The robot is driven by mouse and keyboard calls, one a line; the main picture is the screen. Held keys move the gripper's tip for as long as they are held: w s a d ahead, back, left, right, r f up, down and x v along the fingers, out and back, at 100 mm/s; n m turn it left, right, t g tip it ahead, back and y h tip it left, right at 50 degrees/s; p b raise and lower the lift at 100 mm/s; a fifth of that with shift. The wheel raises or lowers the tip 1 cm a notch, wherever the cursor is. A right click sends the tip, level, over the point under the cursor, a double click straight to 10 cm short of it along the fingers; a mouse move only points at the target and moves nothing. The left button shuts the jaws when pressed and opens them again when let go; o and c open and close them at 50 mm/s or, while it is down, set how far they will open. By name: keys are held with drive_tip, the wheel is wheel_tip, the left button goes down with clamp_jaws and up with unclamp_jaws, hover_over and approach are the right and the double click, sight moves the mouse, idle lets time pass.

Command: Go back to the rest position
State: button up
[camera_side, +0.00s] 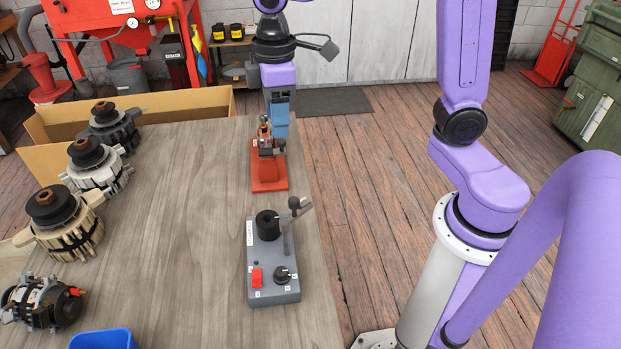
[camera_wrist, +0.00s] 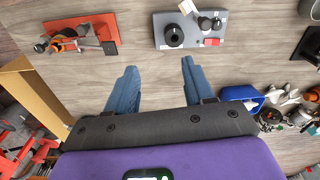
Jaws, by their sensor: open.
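My gripper (camera_side: 279,128) hangs fingers-down over the far right part of the wooden table (camera_side: 190,220), and in the side view its blue fingers overlap the far end of the red tool stand (camera_side: 269,181). In the wrist view the two fingers (camera_wrist: 160,72) are spread wide with nothing between them. A grey control box (camera_side: 272,283) with a black cylinder, a lever, a knob and a red switch sits nearer the camera. The rest position is not marked in either view.
Several alternators (camera_side: 62,232) line the table's left side. A blue bin (camera_side: 104,341) stands at the near edge, with small parts beside it in the wrist view. An open cardboard box (camera_side: 190,102) is at the far left. The table's middle is clear.

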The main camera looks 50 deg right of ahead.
drive_tip(key=s+d+f+n, duration=0.1)
drive_tip(key=s+d+f, duration=0.1)
drive_tip(key=s, duration=0.8)
drive_tip(key=s+d+f+n, duration=0.1)
drive_tip(key=s+d+f, duration=0.2)
drive_tip(key=s, duration=0.7)
drive_tip(key=shift+s+d, duration=0.35)
drive_tip(key=shift+s, duration=0.05)
